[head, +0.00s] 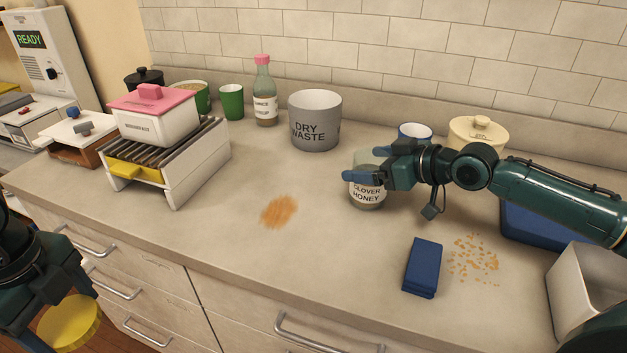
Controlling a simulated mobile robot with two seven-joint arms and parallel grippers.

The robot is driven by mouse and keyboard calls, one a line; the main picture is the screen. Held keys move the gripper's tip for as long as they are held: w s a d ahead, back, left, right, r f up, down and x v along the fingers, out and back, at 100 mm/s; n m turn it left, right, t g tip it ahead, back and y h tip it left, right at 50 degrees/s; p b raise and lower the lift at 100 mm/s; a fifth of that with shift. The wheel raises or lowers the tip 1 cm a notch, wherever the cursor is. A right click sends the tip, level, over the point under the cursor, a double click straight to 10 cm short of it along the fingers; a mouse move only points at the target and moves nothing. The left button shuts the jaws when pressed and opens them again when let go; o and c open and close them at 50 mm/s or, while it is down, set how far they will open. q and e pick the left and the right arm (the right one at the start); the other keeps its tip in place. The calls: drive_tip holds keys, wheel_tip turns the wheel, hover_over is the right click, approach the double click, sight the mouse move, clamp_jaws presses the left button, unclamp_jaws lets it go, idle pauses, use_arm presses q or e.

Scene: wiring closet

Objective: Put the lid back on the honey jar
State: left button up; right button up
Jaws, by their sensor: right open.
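The honey jar (367,194), labelled "CLOVER HONEY", stands upright on the counter right of centre. My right gripper (362,167) is open at the jar's upper part, with its blue fingers around or just in front of it. The gripper hides part of the jar's top, and I see no lid on it. My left gripper (68,290) is at the lower left, beyond the counter's front edge. A yellow disc (72,325) shows below it. I cannot tell whether it is the lid or whether the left gripper holds it.
A grey dry waste bin (316,132), a bottle (264,100) and a cream lidded pot (478,132) stand at the back. An orange-brown stain (279,211) marks the otherwise clear middle.

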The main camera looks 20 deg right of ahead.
drive_tip(key=shift+r, duration=0.1)
drive_tip(key=c, duration=1.6)
